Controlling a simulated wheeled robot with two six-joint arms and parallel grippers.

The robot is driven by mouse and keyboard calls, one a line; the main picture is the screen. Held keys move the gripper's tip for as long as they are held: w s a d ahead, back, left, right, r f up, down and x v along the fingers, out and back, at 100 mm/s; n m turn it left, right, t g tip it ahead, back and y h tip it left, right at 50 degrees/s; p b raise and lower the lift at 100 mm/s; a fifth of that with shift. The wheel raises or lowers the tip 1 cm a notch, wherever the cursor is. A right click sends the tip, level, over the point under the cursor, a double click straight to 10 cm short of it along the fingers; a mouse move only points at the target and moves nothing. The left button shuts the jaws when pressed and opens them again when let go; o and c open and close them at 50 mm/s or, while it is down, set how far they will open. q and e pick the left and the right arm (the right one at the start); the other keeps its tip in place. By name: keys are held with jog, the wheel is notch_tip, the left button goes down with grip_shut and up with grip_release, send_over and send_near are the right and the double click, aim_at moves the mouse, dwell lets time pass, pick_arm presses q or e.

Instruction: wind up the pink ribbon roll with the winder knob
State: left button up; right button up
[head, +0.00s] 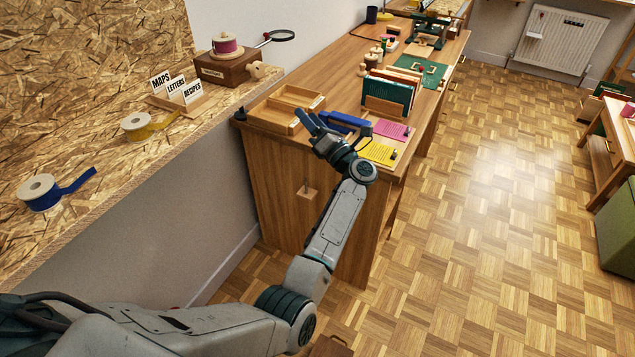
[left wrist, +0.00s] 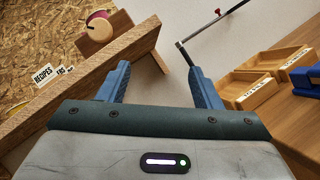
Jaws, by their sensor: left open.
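The pink ribbon roll (head: 228,46) sits on top of a dark wooden winder box (head: 226,68) on the chipboard ledge. The pale wooden winder knob (head: 257,71) sticks out from the box's right side. In the left wrist view the knob (left wrist: 100,29) shows at the upper left, partly in front of the pink roll (left wrist: 97,15). My left gripper (head: 314,128) is over the near end of the desk, to the right of and apart from the winder. Its two blue fingers (left wrist: 162,85) are spread with nothing between them. My right gripper is out of view.
The chipboard ledge (head: 110,187) also holds yellow (head: 136,126) and blue (head: 40,191) ribbon rolls and a card holder (head: 182,104). A magnifier (head: 282,36) projects beyond the winder. Wooden trays (head: 274,118), a blue stapler-like object (head: 344,121) and notepads lie near my gripper.

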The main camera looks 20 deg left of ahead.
pick_arm(q)
notch_tip(320, 180, down, 20)
jog(key=s+d+m+t+h+p, duration=0.2)
jog(key=m+t+h, duration=0.5)
jog(key=m, duration=1)
jog(key=shift+s+d+m+h, duration=0.3)
jog(key=shift+d+m+h, duration=0.1)
jog(key=shift+h, duration=1)
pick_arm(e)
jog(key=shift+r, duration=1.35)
pick_arm(q)
jog(key=shift+r, duration=0.15)
